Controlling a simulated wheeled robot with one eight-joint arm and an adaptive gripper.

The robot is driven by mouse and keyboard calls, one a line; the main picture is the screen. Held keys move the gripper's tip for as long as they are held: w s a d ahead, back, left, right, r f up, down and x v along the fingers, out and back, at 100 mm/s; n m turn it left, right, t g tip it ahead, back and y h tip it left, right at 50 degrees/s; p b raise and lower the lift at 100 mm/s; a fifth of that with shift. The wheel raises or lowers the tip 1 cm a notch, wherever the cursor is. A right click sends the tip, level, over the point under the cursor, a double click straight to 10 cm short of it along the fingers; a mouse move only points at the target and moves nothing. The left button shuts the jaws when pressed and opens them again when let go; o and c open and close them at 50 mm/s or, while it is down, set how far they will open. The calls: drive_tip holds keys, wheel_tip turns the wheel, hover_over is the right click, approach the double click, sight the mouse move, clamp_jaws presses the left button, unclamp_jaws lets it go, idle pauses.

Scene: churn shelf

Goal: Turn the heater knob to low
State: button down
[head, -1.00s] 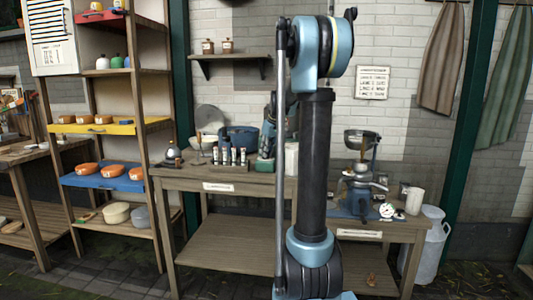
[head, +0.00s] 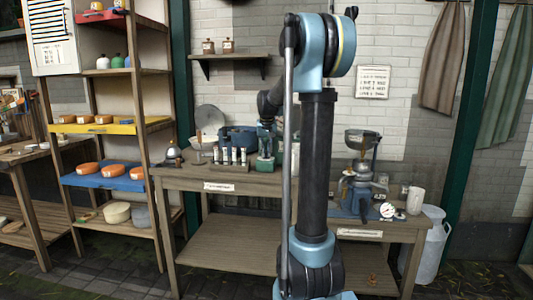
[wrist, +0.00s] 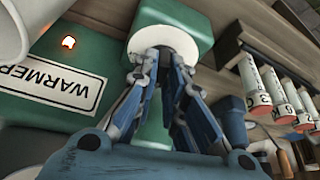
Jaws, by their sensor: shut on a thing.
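The heater is a green box marked WARMER (wrist: 60,75) in the wrist view, its label upside down and a small orange lamp lit beside it. In the head view the green heater (head: 265,164) stands on the bench, partly hidden by my arm. A round white dial plate (wrist: 185,38) sits on a green part of it. My gripper (wrist: 165,55) has its blue fingers at this plate, shut on what appears to be the knob. The fingers hide the knob, so its setting cannot be read.
Labelled tubes in a rack (wrist: 270,90) stand close to the right of my gripper in the wrist view. A blue case (head: 238,138) is behind them in the head view. A funnel-topped machine (head: 358,190) stands further right on the bench (head: 225,188).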

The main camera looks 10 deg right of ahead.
drive_tip(key=shift+a+m+h, duration=0.1)
drive_tip(key=shift+m+h, duration=0.4)
drive_tip(key=shift+m, duration=0.6)
drive_tip(key=c, duration=1.9)
unclamp_jaws()
drive_tip(key=shift+c, duration=0.2)
drive_tip(key=v, duration=1.2)
drive_tip(key=shift+w, duration=0.15)
